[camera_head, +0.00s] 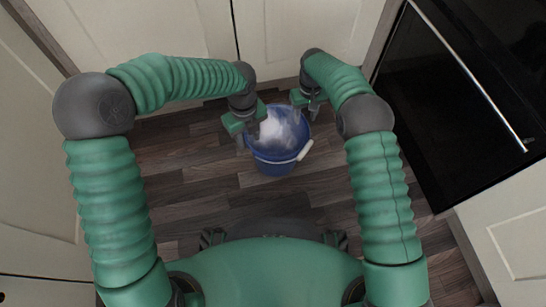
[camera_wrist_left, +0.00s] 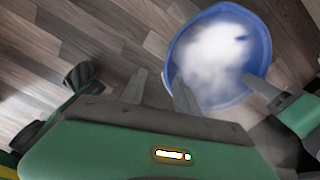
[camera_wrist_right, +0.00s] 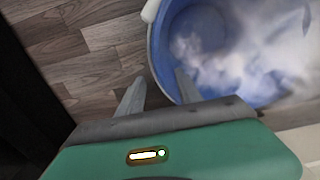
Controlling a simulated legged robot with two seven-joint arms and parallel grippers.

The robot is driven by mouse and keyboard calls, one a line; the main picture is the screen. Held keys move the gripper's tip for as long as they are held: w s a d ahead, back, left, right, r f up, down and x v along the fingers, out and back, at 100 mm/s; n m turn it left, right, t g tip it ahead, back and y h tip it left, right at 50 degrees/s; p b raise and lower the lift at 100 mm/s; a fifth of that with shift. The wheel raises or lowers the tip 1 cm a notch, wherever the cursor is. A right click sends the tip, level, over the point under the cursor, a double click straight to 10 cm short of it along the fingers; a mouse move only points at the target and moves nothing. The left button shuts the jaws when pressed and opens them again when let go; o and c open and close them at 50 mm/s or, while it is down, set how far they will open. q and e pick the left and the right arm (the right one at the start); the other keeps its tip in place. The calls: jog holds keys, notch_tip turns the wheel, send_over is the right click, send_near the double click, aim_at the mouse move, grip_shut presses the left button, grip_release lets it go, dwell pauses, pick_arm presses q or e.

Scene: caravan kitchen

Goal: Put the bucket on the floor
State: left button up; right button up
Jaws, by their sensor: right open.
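The blue bucket (camera_head: 274,164) is upright in front of the cabinets, over the wooden floor (camera_head: 190,190). Whitish, blurred contents and a pale handle grip (camera_head: 304,150) show. I cannot tell for sure whether its base touches the floor. My left gripper (camera_head: 247,143) is at the bucket's left rim; in the left wrist view its fingers (camera_wrist_left: 160,88) are apart, one outside the rim and one at the rim. My right gripper (camera_head: 311,110) is at the bucket's right rim; in the right wrist view its fingers (camera_wrist_right: 158,88) are apart, one overlapping the rim.
Cream cabinet doors (camera_head: 135,35) stand behind and to the left. A black oven (camera_head: 450,110) with a metal handle is at the right. Floor is free between the bucket and my body, and to the left of the bucket.

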pick_arm(q)
notch_tip(320, 180, up, 5)
jog(key=shift+r, duration=0.1)
pick_arm(e)
notch_tip(320, 180, up, 12)
dwell(0.5)
